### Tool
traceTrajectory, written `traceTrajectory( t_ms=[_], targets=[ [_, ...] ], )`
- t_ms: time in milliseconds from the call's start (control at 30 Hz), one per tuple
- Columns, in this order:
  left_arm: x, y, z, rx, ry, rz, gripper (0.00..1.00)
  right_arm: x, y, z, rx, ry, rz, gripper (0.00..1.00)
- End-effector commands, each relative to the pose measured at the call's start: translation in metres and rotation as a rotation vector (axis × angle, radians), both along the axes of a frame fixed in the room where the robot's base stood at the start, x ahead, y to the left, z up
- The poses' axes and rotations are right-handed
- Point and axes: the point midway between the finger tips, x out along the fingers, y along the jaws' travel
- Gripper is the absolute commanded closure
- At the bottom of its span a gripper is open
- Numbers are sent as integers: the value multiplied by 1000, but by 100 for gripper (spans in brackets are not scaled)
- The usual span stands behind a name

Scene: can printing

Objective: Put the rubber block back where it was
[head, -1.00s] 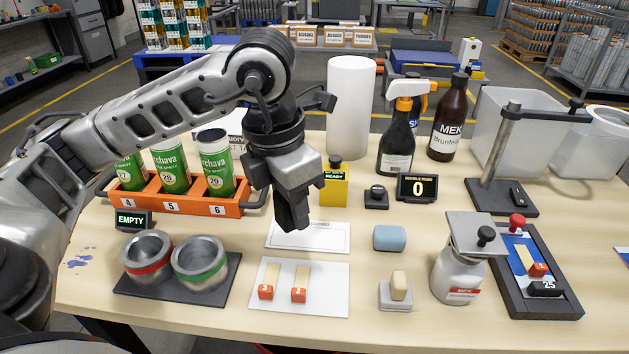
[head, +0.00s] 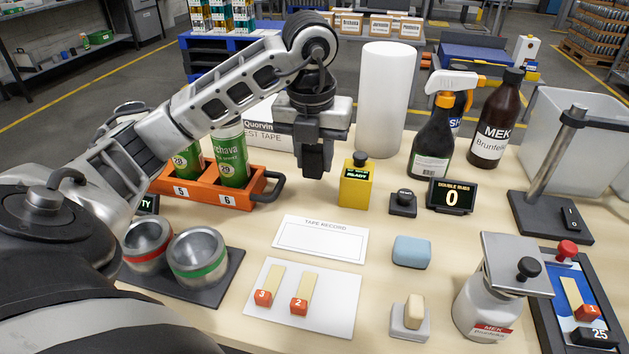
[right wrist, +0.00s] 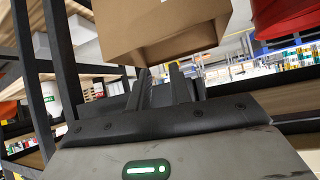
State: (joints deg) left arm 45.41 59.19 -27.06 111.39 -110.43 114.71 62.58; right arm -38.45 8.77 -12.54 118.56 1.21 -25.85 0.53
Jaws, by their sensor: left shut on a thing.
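My left gripper (head: 313,165) points down above the table, between the orange can rack and the yellow READY unit. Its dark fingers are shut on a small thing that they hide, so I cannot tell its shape. A cream block (head: 415,307) sits on a small pale holder (head: 409,327) at the front. A light-blue block (head: 411,252) lies on the table behind it. I cannot tell from looks which block is rubber. My right gripper (right wrist: 163,92) shows in the right wrist view with its fingers apart and empty, away from the table.
The orange rack (head: 258,196) with green cans and the yellow unit (head: 355,185) flank the left gripper. A white roll (head: 388,100) and a spray bottle (head: 432,140) stand behind. The tape record card (head: 320,240) lies flat. A cardboard box (right wrist: 160,25) is beyond the right gripper.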

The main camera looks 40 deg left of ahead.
Motion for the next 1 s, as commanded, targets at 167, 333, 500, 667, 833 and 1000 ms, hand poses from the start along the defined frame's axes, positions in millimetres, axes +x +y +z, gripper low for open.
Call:
traceTrajectory(
  t_ms=[167,333,500,667,833,1000],
  targets=[
    [15,14,-25,-1,2,1,92,1,0,4,1,-6,1,80],
    [21,20,-34,-1,-1,1,92,1,0,4,1,-6,2,80],
    [24,23,-58,0,3,-2,92,1,0,7,-4,-4,2,80],
    [24,23,-71,-1,0,-1,92,3,0,8,-5,-9,1,80],
    [25,23,-71,0,-2,-1,92,4,-1,7,-6,-10,1,80],
    [25,23,-75,0,-2,-1,92,5,0,3,-3,-9,-2,80]
  ],
)
